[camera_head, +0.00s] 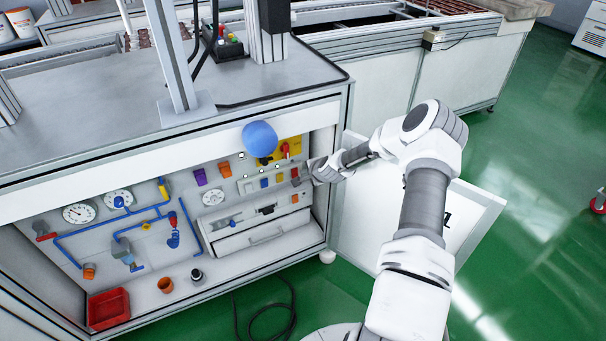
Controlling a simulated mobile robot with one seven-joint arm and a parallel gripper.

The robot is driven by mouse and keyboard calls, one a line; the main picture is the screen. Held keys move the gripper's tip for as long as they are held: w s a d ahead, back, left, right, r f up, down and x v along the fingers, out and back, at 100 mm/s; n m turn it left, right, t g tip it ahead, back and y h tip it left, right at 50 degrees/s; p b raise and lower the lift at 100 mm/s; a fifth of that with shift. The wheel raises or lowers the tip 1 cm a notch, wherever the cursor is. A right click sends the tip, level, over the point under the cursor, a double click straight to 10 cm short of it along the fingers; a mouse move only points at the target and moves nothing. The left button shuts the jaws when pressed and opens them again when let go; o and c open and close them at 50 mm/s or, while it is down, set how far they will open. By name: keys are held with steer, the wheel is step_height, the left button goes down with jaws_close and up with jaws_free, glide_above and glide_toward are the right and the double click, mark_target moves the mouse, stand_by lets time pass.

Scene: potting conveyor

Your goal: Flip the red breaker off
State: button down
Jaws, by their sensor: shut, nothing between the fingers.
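A small red breaker (295,173) sits at the right end of a row of coloured switches on the panel inside the open cabinet. Its lever position is too small to tell. My gripper (309,172) is shut and empty just right of the red breaker, near the cabinet's right side. I cannot tell whether it touches the breaker. Left of it in the row are an orange switch (279,178) and a blue switch (264,183). Another red part (285,149) is on the yellow plate above.
An open white door (470,205) stands right of the cabinet, behind my arm. A blue ball (260,139) shows in front of the cabinet's upper edge. Pipes and gauges (78,213) fill the left. A red bin (108,309) and an orange cup (165,285) stand on the cabinet floor.

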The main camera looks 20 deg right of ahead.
steer(key=r+p+v, duration=0.1)
steer(key=v, duration=0.5)
steer(key=shift+r+p, duration=0.2)
steer(key=shift+p, duration=0.2)
steer(key=shift+w, duration=0.15)
